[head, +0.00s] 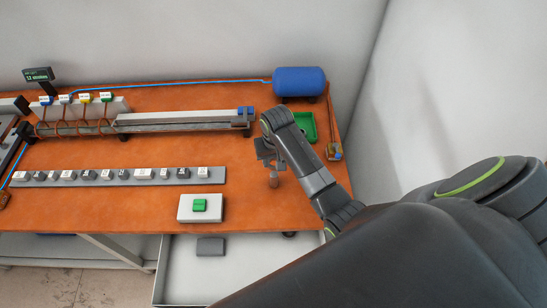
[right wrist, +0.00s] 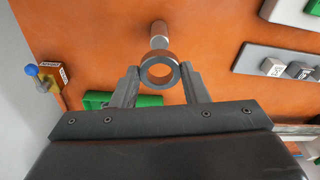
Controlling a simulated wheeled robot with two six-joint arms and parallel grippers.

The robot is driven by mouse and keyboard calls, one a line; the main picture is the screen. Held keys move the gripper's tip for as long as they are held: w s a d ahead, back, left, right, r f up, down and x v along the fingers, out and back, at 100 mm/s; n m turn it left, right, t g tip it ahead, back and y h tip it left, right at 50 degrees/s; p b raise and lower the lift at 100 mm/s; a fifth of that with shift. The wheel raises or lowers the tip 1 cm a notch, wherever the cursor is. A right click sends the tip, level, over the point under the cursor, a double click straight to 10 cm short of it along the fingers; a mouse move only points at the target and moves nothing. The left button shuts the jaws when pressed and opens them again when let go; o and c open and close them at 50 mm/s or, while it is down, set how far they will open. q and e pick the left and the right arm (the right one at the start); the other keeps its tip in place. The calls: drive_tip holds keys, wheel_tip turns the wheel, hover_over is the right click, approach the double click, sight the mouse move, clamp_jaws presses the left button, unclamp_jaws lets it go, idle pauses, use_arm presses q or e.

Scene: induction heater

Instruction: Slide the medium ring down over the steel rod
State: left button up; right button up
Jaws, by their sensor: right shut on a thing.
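The medium ring (right wrist: 160,57) is a grey metal band held between the two fingertips of my right gripper (right wrist: 160,76), which is shut on it. Orange bench top shows through its hole. The steel rod (right wrist: 159,34) is a short grey cylinder just beyond the ring's far edge in the right wrist view, outside the hole. In the head view the rod (head: 273,179) stands on the bench just below my right gripper (head: 268,157); the ring is too small to make out there. My left gripper is not in view.
The orange bench (head: 150,150) carries a grey strip of labelled blocks (head: 120,177), a white box with a green button (head: 200,207), a green tray (head: 306,126) and a blue tank (head: 299,82). An open drawer (head: 240,265) juts out in front. The wall is close on the right.

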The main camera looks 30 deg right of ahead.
sight(274, 174)
drive_tip(key=shift+w, duration=0.2)
drive_tip(key=shift+s, duration=0.35)
drive_tip(key=shift+f, duration=0.15)
drive_tip(key=shift+w+f, duration=0.1)
drive_tip(key=shift+f, duration=2.15)
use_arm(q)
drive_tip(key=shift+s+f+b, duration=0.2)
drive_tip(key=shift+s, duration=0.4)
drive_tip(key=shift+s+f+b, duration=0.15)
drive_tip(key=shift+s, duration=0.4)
use_arm(e)
drive_tip(key=shift+f, duration=0.85)
